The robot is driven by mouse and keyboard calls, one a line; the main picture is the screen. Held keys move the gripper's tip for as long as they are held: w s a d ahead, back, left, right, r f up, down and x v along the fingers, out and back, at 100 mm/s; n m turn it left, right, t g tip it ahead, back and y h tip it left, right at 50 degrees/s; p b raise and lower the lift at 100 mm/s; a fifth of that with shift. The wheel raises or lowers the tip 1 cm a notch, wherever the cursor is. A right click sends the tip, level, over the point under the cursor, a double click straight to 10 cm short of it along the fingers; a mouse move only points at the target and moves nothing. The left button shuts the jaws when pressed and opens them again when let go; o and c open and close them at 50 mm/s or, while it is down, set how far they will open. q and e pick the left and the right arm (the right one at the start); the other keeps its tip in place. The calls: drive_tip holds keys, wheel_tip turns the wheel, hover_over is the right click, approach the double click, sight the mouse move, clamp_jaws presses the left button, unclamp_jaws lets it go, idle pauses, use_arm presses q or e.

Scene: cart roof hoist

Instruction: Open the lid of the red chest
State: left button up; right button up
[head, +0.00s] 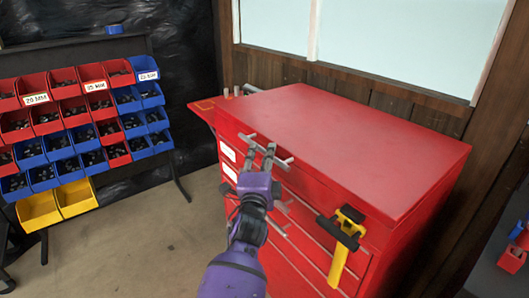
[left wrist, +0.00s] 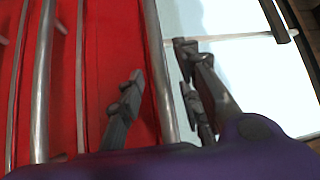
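The red chest (head: 330,240) stands against the wall in the head view, with its flat red lid (head: 340,140) down. A metal bar handle (head: 284,162) runs along the lid's near left edge. My left gripper (head: 261,149) is at this handle, its two fingers apart. In the left wrist view the open fingers (left wrist: 158,60) lie on either side of a metal bar (left wrist: 154,60). I cannot tell whether they touch it. My right gripper is not in view.
More bar handles (head: 310,232) line the chest's front. A yellow and black tool (head: 345,240) hangs there. A rack of red, blue and yellow bins (head: 75,200) stands at left. A pale window (head: 400,40) is behind the chest. The floor (head: 150,240) between is clear.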

use_arm(q)
drive_tip(key=shift+w+d+r, duration=0.1)
drive_tip(key=shift+w, duration=0.65)
drive_tip(key=shift+w+d+r, duration=0.1)
drive_tip(key=shift+w, duration=0.6)
clamp_jaws()
